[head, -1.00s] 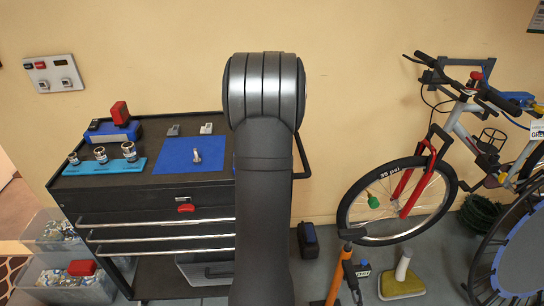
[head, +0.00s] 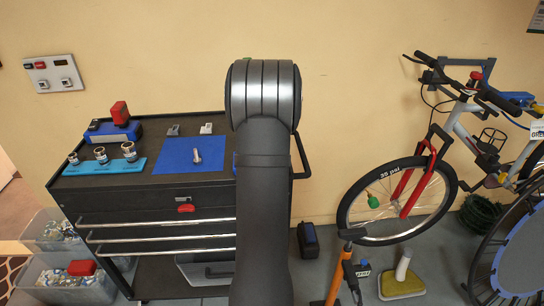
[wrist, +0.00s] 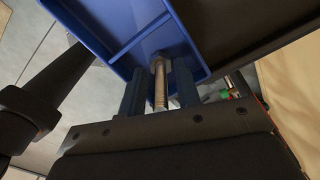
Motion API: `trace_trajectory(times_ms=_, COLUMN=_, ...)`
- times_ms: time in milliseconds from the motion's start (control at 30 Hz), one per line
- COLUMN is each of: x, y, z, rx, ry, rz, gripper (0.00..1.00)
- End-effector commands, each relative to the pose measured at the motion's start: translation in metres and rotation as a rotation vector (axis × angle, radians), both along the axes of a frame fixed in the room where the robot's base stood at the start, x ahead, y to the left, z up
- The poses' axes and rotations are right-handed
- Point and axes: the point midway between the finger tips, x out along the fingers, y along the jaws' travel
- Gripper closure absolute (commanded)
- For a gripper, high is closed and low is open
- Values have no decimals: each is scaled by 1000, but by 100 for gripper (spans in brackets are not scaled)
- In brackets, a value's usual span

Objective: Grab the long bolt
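In the wrist view a grey metal bolt (wrist: 159,82) with a wide head lies between the two dark fingers of my gripper (wrist: 158,86). Its head end is by the blue tray (wrist: 112,14), and its shank runs toward the palm. The fingers look apart, with a narrow gap beside the shank, so the gripper appears open around the bolt. In the head view my arm hides the gripper and this bolt. Another small metal bolt (head: 196,155) is on the blue mat (head: 174,150) on the black tool cart (head: 110,189).
A blue holder (head: 111,168) with several metal sockets and a blue case (head: 113,133) with a red item stand at the cart's left. Two small grey pieces sit at its back. A side handle (head: 303,155) and a bicycle (head: 420,190) are to the right.

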Motion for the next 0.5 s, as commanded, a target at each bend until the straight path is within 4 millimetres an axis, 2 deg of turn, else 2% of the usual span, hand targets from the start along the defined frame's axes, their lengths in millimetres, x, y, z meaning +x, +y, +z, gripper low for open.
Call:
trace_trajectory(times_ms=33, x=0, y=0, z=0, rx=0, ry=0, rz=0, gripper=80)
trace_trajectory(times_ms=133, x=0, y=0, z=0, rx=0, ry=0, rz=0, gripper=100)
trace_trajectory(times_ms=500, x=0, y=0, z=3, rx=0, ry=-1, rz=0, gripper=100)
